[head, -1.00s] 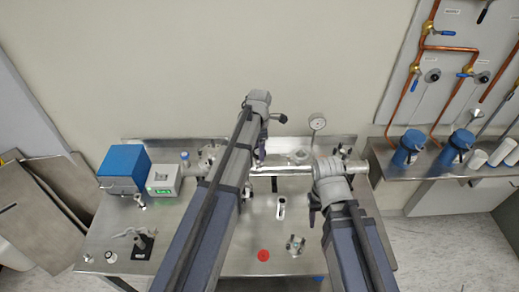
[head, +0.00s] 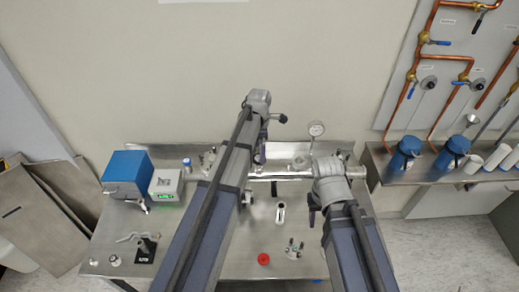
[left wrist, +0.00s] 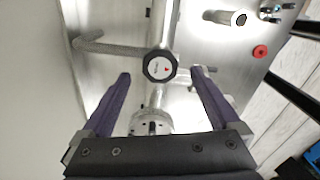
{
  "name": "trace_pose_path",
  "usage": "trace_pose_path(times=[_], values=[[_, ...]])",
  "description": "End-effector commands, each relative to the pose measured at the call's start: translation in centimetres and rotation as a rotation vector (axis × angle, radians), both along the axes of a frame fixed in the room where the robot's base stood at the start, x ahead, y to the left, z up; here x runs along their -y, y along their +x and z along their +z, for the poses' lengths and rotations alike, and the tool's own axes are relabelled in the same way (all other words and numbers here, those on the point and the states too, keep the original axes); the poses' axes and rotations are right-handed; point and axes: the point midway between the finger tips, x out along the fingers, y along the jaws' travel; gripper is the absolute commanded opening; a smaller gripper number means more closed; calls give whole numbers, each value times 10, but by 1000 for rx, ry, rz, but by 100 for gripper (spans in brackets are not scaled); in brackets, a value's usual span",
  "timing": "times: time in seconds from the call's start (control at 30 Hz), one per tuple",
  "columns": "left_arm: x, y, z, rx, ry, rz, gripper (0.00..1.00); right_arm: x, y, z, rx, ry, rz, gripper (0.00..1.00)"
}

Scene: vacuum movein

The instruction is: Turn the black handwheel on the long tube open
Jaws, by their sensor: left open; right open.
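My left gripper (left wrist: 161,75) is open, with one purple finger on each side of the handwheel and clear gaps between. In the head view the long silvery tube (head: 290,174) runs along the back of the bench, and my left gripper (head: 262,150) is over it. The handwheel cannot be made out there behind my arm. My right gripper (head: 313,208) is open near the tube's right part, its fingers partly hidden by its wrist.
The steel bench (head: 225,262) holds a blue box (head: 126,174), a grey unit with a green display (head: 166,183), a red disc (head: 263,259) and a small metal fitting (head: 293,248). A round gauge (head: 316,129) stands behind the tube.

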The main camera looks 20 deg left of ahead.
Motion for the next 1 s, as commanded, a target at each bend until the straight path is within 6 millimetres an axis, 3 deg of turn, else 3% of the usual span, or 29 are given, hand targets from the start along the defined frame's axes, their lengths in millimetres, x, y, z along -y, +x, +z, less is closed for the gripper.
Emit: trace_pose_path(times=[0.03, 0.1, 0.3, 0.87, 1.0], values=[[0, 0, 15, 0, 0, 0, 96, 0, 0, 15, 0, 0, -2, 48], [0, 0, 25, 0, 0, 0, 96, 0, 0, 25, 0, 1, -4, 48], [0, 0, 41, 0, 0, 1, 96, 0, 0, 41, 0, 2, -6, 48], [0, -1, 41, 0, 0, -6, 96, 0, 0, 41, 0, 1, -6, 48], [2, -16, 41, 4, 0, -131, 96, 0, 0, 41, 0, 1, -6, 48]])
